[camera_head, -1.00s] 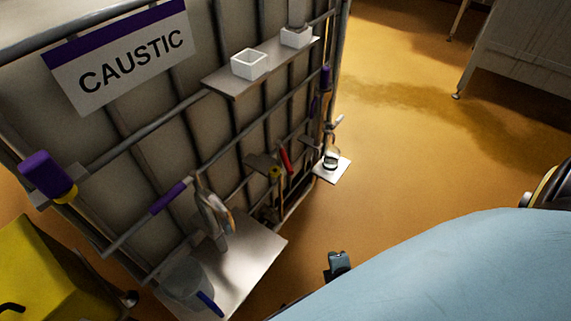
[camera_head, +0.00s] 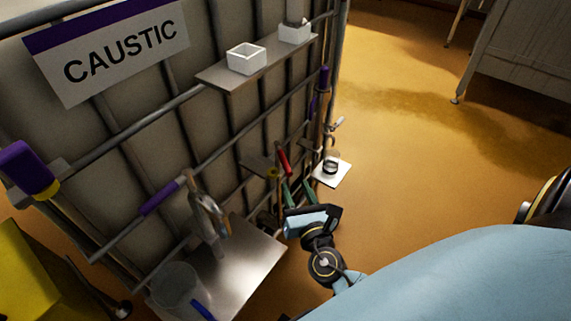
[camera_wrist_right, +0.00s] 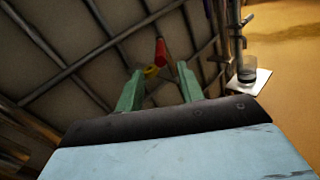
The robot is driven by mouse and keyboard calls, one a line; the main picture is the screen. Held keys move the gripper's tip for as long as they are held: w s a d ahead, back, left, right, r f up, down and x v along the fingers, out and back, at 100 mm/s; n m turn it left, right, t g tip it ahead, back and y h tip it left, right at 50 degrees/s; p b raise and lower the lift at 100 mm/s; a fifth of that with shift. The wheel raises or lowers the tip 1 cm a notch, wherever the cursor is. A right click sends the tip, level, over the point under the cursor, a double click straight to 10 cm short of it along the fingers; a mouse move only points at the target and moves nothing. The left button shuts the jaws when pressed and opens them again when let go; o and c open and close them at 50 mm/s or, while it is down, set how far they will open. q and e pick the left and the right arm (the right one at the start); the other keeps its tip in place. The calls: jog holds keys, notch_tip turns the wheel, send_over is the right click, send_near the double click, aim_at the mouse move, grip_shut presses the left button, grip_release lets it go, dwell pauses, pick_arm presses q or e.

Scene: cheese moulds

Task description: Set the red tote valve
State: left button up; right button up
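The red valve handle (camera_head: 284,160) is low on the caged tote (camera_head: 180,120) in the head view, standing out from the bars. It also shows in the right wrist view (camera_wrist_right: 161,50), with a yellow part (camera_wrist_right: 151,72) at its lower end. My right gripper (camera_head: 297,191) is just below the handle in the head view. In the right wrist view its green fingers (camera_wrist_right: 158,85) are apart with nothing between them, and the red handle lies beyond the tips. I cannot tell how far apart they are in depth. My left gripper is not in view.
A metal shelf (camera_head: 240,262) holds a clear container (camera_head: 178,285). A small plate with a glass (camera_head: 331,163) is right of the handle.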

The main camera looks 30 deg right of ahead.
send_near(279, 149)
jog(key=x, duration=0.5)
jog(key=shift+s+f, duration=0.1)
jog(key=shift+f, duration=0.3)
grip_shut()
